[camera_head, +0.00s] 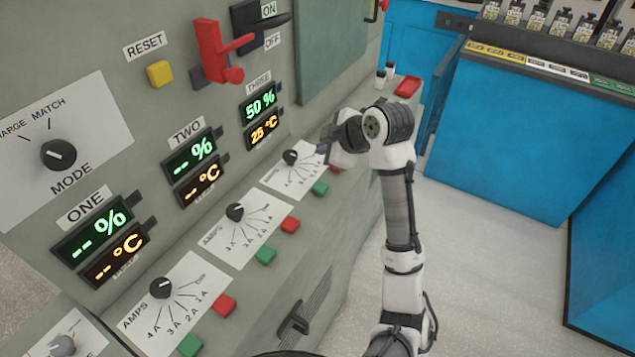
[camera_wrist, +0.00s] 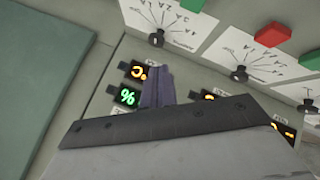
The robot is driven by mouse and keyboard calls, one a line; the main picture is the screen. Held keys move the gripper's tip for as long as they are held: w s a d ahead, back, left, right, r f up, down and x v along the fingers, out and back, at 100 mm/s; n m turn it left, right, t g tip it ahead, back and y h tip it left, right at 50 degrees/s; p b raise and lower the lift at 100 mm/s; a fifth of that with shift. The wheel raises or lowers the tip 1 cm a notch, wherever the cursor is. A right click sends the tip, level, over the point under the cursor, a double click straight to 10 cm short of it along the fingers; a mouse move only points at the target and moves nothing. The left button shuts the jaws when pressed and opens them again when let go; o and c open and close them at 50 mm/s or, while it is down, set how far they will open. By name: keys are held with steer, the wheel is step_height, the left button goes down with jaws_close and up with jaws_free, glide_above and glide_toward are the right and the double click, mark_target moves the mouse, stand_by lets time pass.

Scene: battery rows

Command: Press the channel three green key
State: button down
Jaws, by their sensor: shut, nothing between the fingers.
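The channel three green key (camera_head: 320,187) sits on the sloping ledge below the third AMPS dial, in the head view. In the wrist view the same green key (camera_wrist: 190,4) is cut by the top edge. My gripper (camera_head: 323,148) is over the far end of the ledge, beyond the green key and apart from it. Its shut, empty fingers show in the wrist view (camera_wrist: 157,86), in front of the channel three display. The channel three red key (camera_head: 337,169) is partly hidden by my arm's end.
The channel two red key (camera_head: 290,224) and green key (camera_head: 265,254) lie nearer along the ledge. The channel three knob (camera_head: 290,157) stands out beside my gripper. A red lever (camera_head: 220,50) juts from the upper panel. A blue cabinet (camera_head: 525,140) stands right, with open floor between.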

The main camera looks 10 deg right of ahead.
mark_target(324, 188)
steer(key=shift+f, duration=0.15)
step_height(324, 188, down, 9)
steer(key=b, duration=0.6)
steer(key=shift+r, duration=0.2)
steer(key=shift+f+b, duration=0.15)
steer(key=shift+b, duration=0.2)
stand_by(1.4)
steer(key=shift+f+b, duration=0.3)
steer(key=shift+f+b, duration=0.4)
stand_by(0.6)
steer(key=shift+r, duration=0.1)
steer(key=shift+r+p, duration=0.6)
steer(key=shift+r, duration=0.15)
